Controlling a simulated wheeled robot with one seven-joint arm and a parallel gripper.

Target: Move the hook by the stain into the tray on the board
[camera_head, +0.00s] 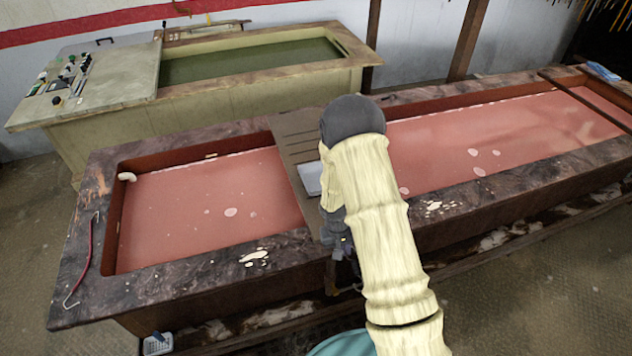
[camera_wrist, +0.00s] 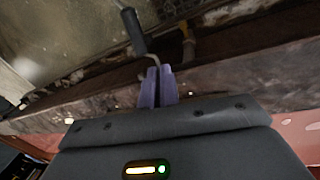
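My gripper (camera_head: 340,262) hangs at the front rim of the pink vat, mostly hidden behind my arm in the head view. In the wrist view its two purple fingers (camera_wrist: 159,86) are nearly together. A dark-handled hook (camera_wrist: 133,30) extends beyond them, its thin metal shank meeting the fingertips; the fingers look shut on it. A red-handled hook (camera_head: 87,255) lies on the rim's left corner. Pale stains mark the front rim, one left of my gripper (camera_head: 255,256) and one right (camera_head: 433,206). The pale tray (camera_head: 311,178) sits on the brown board (camera_head: 292,130) across the vat, partly covered by my arm.
The long vat's dark rim (camera_head: 180,280) surrounds pink liquid (camera_head: 215,205). A second vat (camera_head: 250,60) with green liquid stands behind. A blue item (camera_head: 603,71) lies at the far right. A small white basket (camera_head: 157,344) is low at the front left.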

